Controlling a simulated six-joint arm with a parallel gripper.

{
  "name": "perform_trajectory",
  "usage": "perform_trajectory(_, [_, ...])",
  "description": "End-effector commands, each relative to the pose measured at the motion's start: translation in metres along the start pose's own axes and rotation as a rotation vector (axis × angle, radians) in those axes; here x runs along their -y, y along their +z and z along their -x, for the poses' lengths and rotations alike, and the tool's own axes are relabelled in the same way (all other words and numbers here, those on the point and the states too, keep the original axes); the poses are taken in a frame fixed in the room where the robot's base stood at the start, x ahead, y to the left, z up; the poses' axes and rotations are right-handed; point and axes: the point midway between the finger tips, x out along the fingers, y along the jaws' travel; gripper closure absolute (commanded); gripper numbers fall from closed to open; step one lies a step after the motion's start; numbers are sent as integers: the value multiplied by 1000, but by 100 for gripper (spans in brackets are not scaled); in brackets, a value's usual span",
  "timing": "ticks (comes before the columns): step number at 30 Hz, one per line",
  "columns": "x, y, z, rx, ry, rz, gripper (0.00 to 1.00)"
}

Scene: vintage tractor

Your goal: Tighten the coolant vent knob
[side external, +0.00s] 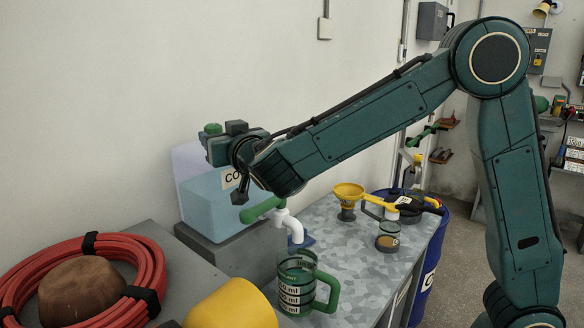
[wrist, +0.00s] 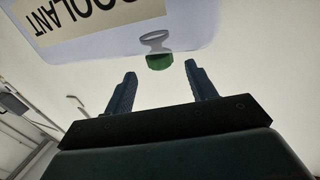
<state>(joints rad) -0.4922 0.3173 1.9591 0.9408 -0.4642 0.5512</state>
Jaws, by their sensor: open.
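The coolant container (side external: 212,194) is a pale blue box with a lavender upper part, on a grey block by the wall. Its label shows upside down in the wrist view, on the container body (wrist: 200,22). The green vent knob (wrist: 159,61) sits on a pale stem at the container's edge. My gripper (wrist: 161,68) is open and empty, its fingers spread either side of the knob in the picture, with gaps on both sides. How far the knob lies beyond the tips is unclear. In the side view my wrist and gripper end (side external: 236,172) are in front of the container, partly hiding it.
A white tap with a green handle (side external: 262,208) projects below my gripper, above a green measuring jug (side external: 297,286). A yellow funnel (side external: 348,192) and a small jar (side external: 388,237) stand on the metal bench. A red hose coil (side external: 140,262) lies at left.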

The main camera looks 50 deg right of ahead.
Motion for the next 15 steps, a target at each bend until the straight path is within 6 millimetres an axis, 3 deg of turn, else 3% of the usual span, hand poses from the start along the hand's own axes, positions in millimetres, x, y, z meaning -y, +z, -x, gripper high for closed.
perform_trajectory(6, [-1,0,-33,-2,3,0,44])
perform_trajectory(15, [0,0,-58,-1,1,0,44])
